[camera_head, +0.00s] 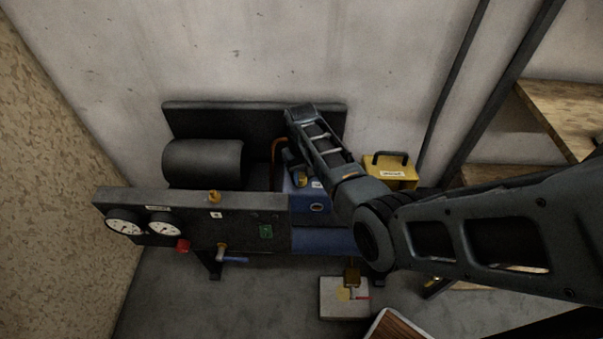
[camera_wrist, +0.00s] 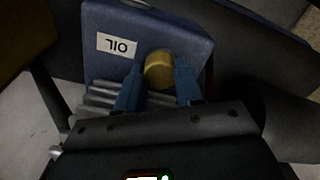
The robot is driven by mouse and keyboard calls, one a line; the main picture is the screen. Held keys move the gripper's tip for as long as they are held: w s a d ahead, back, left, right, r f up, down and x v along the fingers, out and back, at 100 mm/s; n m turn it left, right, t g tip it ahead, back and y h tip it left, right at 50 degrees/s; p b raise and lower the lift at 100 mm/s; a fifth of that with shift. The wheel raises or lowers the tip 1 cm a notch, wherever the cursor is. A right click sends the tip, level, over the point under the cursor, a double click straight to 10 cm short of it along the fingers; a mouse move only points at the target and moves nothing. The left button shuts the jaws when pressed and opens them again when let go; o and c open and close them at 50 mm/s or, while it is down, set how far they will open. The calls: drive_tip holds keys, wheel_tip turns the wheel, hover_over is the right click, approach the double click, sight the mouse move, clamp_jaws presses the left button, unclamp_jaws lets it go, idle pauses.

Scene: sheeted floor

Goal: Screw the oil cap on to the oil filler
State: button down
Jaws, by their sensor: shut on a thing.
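A round brass-yellow oil cap (camera_wrist: 158,66) sits between the two blue fingers of my gripper (camera_wrist: 157,88) in the wrist view. My gripper is shut on the cap. The cap lies against the face of a dark blue block (camera_wrist: 185,45) that carries a white OIL label (camera_wrist: 118,45). The oil filler itself is not visible; the cap and fingers cover that spot, so I cannot tell how far the cap is seated. In the head view my gripper (camera_head: 296,171) reaches down over the blue block (camera_head: 312,205), with the yellow cap (camera_head: 301,181) at its fingers.
A yellow box with a black handle (camera_head: 390,172) stands right of the block. A dark cylinder tank (camera_head: 203,162) is at left. The front panel (camera_head: 190,206) bears gauges, a red knob (camera_head: 183,245) and a blue-handled valve (camera_head: 232,259). A pale slab (camera_head: 330,305) lies on the floor.

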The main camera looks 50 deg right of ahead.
drive_tip(key=c, duration=0.6)
unclamp_jaws()
drive_tip(key=shift+c, duration=0.2)
drive_tip(key=shift+c, duration=0.3)
drive_tip(key=shift+c, duration=0.4)
